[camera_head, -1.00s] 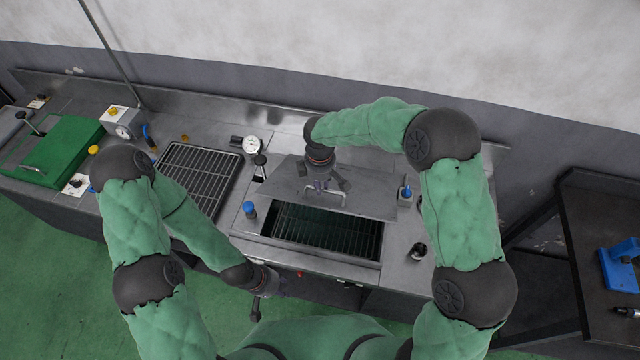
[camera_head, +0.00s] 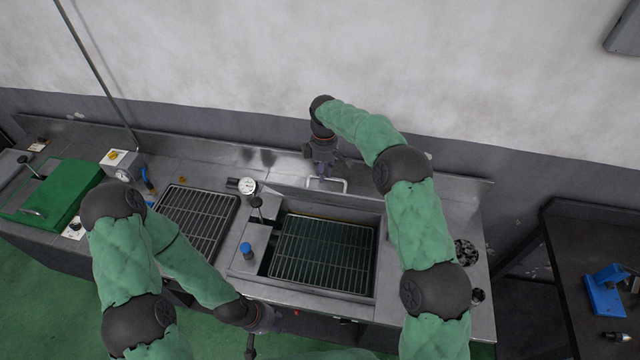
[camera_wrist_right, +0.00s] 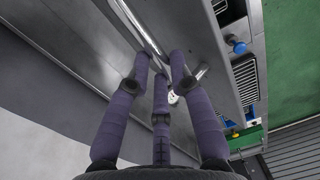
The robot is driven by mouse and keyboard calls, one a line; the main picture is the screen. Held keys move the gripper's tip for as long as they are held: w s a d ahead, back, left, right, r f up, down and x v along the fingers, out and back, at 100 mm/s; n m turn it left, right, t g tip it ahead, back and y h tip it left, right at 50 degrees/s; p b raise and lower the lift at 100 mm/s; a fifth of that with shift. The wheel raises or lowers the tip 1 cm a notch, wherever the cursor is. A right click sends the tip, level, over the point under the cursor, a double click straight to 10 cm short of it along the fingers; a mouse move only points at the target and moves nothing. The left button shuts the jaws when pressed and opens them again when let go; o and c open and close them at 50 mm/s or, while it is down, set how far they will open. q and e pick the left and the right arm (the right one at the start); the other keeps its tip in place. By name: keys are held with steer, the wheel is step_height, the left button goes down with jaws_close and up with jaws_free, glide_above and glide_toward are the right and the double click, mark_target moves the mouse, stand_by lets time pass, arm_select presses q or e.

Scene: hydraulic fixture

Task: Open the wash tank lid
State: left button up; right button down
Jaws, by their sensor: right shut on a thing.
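The wash tank (camera_head: 375,262) shows in the head view with its opening uncovered and a wire rack (camera_head: 322,252) inside. Its grey metal lid (camera_head: 352,203) stands steeply raised at the back edge of the opening. My right gripper (camera_head: 323,172) is shut on the lid's bar handle (camera_head: 341,186) at the top of the lid. In the right wrist view, the purple fingers (camera_wrist_right: 163,75) close around the shiny handle (camera_wrist_right: 143,28). My left gripper (camera_head: 262,325) hangs in front of the bench, away from the lid; its fingers are too small to read.
A second grid (camera_head: 197,222) lies left of the tank. A gauge (camera_head: 247,186), a lever and a blue knob (camera_head: 246,250) stand between them. A green box (camera_head: 50,195) is at far left. A dark table (camera_head: 572,250) with a blue tool (camera_head: 605,290) is at right.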

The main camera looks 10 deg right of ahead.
steer(key=shift+w+d+r+p, duration=0.1)
steer(key=shift+w+d+p, duration=0.25)
steer(key=shift+w, duration=0.4)
steer(key=shift+w+d+r+p, duration=0.1)
steer(key=shift+w+d+p, duration=0.1)
steer(key=shift+w+p, duration=0.4)
steer(key=shift+w+d+r+p, duration=0.15)
steer(key=shift+w+d, duration=0.15)
steer(key=shift+w, duration=0.6)
steer(key=shift+f, duration=0.1)
steer(key=c, duration=1.4)
jaws_free()
steer(key=shift+f, duration=0.1)
steer(key=o, duration=0.3)
steer(key=shift+w, duration=0.1)
step_height(320, 180, up, 8)
steer(key=w, duration=0.1)
steer(key=shift+w+d+f, duration=0.15)
steer(key=shift+d+f, duration=0.05)
